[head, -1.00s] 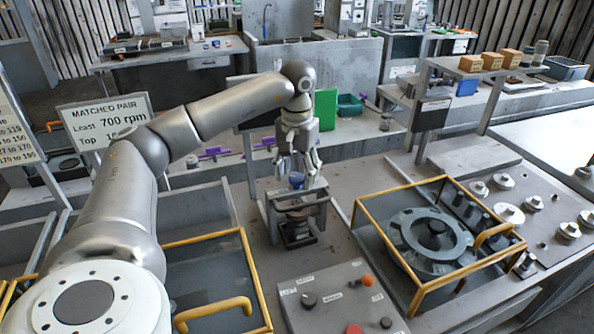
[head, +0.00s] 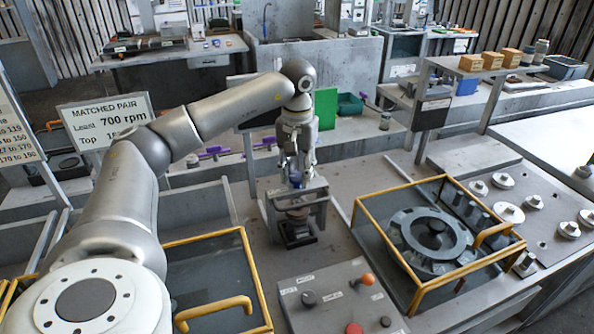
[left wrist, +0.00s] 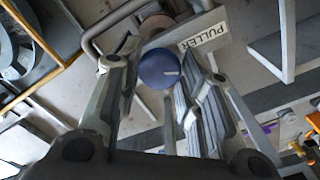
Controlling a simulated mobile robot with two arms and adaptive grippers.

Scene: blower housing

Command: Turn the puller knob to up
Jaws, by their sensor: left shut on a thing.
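The puller knob is a round blue knob (left wrist: 160,68) with a small pale mark on its face, in the left wrist view beside a white plate lettered PULLER (left wrist: 203,37). In the head view the knob (head: 299,180) shows small on top of the grey puller frame (head: 318,193), partly hidden by the fingers. My left gripper (head: 297,176) points down over it, shut on the knob. In the left wrist view the fingers of the left gripper (left wrist: 152,82) stand on both sides of the knob. My right gripper is in no view.
A yellow-railed guard (head: 357,214) around a grey rotor stands to the right. A control panel (head: 340,300) with knobs and buttons is in front. Several metal discs lie on the right bench. A green board (head: 326,108) stands behind the gripper.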

